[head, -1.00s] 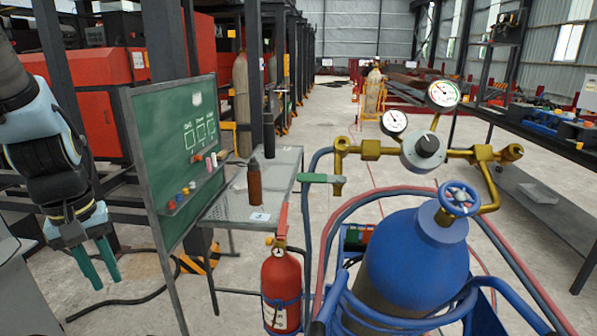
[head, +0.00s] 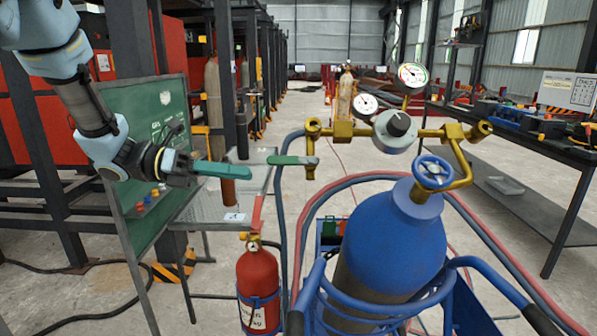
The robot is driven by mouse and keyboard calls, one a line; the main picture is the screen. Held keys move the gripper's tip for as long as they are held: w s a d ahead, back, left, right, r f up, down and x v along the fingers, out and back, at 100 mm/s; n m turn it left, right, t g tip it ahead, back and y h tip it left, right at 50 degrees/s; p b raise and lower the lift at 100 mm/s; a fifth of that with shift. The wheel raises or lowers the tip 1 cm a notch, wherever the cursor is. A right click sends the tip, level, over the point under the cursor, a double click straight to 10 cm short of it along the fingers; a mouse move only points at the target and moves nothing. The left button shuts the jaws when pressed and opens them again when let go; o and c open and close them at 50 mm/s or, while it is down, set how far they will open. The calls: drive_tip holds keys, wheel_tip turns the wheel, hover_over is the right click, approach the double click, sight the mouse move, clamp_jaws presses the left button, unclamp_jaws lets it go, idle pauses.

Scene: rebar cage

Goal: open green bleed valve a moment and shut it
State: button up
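The green bleed valve lever (head: 287,160) sticks out to the left from the brass regulator manifold (head: 343,130). It lies nearly level. My gripper (head: 248,171) reaches in from the left with its green fingers pointing right at the lever. The fingertips are close to the lever's left end, with a small gap in the picture; depth between them is hard to judge. From this side the fingers overlap into one shape, so their opening does not show. The manifold sits above a blue gas cylinder (head: 395,235) with a blue handwheel (head: 433,172).
A red fire extinguisher (head: 258,285) stands below the lever. A green chalkboard (head: 150,110) and a small table (head: 215,213) with a brown bottle are behind my arm. Hoses loop around the cylinder. Two gauges (head: 412,76) rise above the manifold. A workbench (head: 560,140) is at right.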

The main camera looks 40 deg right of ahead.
sight(296, 162)
drive_tip(key=shift+n+g+h, duration=0.4)
drive_tip(key=shift+n+h, duration=0.1)
drive_tip(key=shift+h, duration=0.1)
drive_tip(key=p+x, duration=0.1)
drive_tip(key=x, duration=0.2)
drive_tip(key=r+p+x, duration=0.1)
drive_tip(key=x, duration=0.2)
drive_tip(key=w+x, duration=0.1)
drive_tip(key=x, duration=0.3)
drive_tip(key=shift+s+d+r+p, duration=0.1)
drive_tip(key=shift+d+r+p, duration=0.3)
drive_tip(key=shift+d, duration=0.05)
drive_tip(key=shift+s+d+f, duration=0.1)
drive_tip(key=shift+s+d, duration=0.3)
drive_tip(key=shift+d, duration=0.15)
clamp_jaws()
